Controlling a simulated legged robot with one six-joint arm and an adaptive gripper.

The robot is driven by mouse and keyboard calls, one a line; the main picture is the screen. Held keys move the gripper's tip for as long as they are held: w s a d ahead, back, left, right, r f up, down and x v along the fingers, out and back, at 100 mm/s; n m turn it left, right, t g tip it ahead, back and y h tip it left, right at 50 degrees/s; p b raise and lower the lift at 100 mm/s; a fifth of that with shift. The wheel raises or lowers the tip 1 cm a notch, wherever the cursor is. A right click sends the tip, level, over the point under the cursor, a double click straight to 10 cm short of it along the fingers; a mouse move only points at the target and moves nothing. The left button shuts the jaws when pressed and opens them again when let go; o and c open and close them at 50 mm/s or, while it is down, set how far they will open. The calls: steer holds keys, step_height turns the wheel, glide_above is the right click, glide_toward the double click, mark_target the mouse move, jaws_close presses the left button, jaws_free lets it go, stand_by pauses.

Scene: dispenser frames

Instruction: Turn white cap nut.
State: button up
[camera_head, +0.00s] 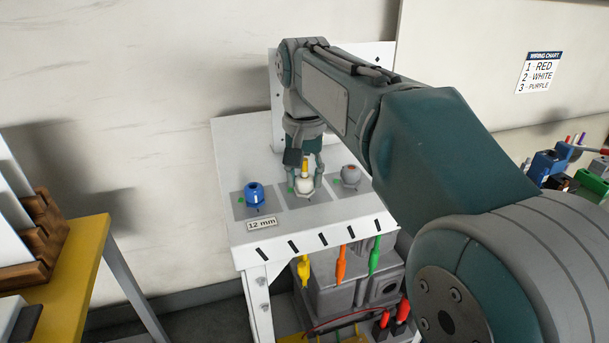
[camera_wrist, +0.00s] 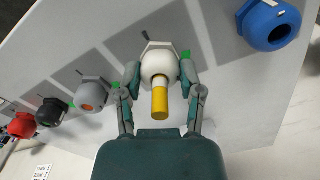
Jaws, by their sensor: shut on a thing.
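The white cap nut (camera_head: 304,186) sits on the white table between a blue nut and a grey nut, with a yellow piece (camera_head: 305,165) standing out of its top. In the wrist view the white cap nut (camera_wrist: 160,62) is in the middle, with the yellow cylinder (camera_wrist: 160,100) pointing toward my palm. My gripper (camera_head: 305,180) reaches down from above, its two fingers on either side of the nut. In the wrist view my gripper (camera_wrist: 161,75) is shut on the white nut. Part of the nut's sides is hidden by the fingers.
A blue nut (camera_head: 254,196) stands left and a grey nut (camera_head: 351,174) right. In the wrist view black (camera_wrist: 53,110) and red (camera_wrist: 22,125) nuts line up beyond the grey one. A "12 mm" label (camera_head: 261,225) lies at the front edge. A wiring chart (camera_head: 539,72) hangs on the wall.

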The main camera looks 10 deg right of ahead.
steer(key=shift+f, duration=0.2)
stand_by(0.3)
steer(key=o, duration=1.1)
steer(key=shift+w, duration=0.1)
steer(key=shift+o, duration=0.2)
steer(key=shift+a+r, duration=0.1)
step_height(320, 180, up, 12)
steer(key=shift+a+f, duration=0.1)
